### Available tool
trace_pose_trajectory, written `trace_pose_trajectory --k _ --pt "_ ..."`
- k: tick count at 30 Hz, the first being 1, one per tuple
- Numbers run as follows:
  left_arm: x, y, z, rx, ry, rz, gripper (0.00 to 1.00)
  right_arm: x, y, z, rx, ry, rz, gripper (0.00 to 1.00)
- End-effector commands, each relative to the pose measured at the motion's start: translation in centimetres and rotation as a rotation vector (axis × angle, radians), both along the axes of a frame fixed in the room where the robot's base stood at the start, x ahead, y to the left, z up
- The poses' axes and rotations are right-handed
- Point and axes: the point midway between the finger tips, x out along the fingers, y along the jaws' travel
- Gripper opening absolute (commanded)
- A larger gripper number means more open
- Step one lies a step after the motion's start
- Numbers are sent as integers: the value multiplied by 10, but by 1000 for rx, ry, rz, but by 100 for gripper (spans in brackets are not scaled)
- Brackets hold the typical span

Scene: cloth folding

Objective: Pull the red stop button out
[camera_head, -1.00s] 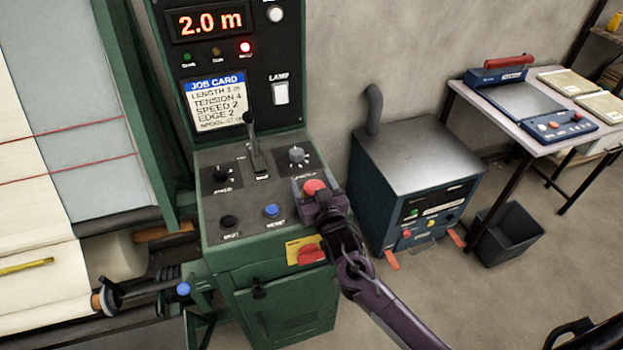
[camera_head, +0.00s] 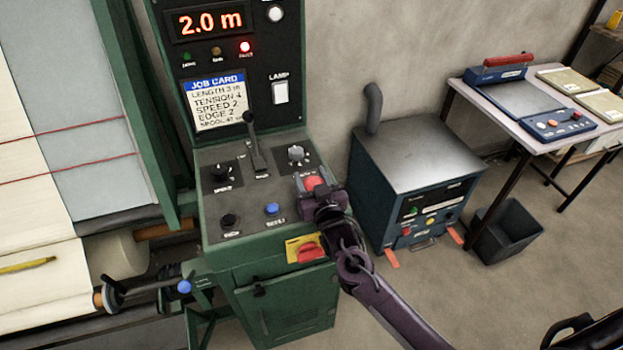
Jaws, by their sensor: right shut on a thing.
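The red stop button (camera_head: 313,183) is on the right edge of the green machine's sloped control panel (camera_head: 209,169). My right gripper (camera_head: 312,189) is at the button, shut on it, and its fingers hide part of the button's sides and base. The arm comes in from the lower right. I cannot tell from this view how far out the button sits. My left gripper is not in view.
A blue button (camera_head: 271,209), black knobs and a lever (camera_head: 254,145) are near on the panel. A red rotary switch (camera_head: 307,252) on a yellow plate is just below my gripper. A blue cabinet (camera_head: 415,185) stands to the right.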

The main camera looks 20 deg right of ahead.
Motion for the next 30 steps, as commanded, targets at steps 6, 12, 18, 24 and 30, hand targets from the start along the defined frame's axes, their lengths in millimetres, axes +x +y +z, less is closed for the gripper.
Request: trace_pose_trajectory --k 6,12,18,24,30 --pt "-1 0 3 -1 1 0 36 1 0 7 1 -6 -1 7" --pt "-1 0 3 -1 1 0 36 1 0 7 1 -6 -1 66" --pt "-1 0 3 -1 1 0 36 1 0 6 1 -3 0 69" --pt "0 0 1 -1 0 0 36 -6 -1 3 1 0 0 69" --pt "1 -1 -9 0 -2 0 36 -37 -2 1 0 0 0 69"
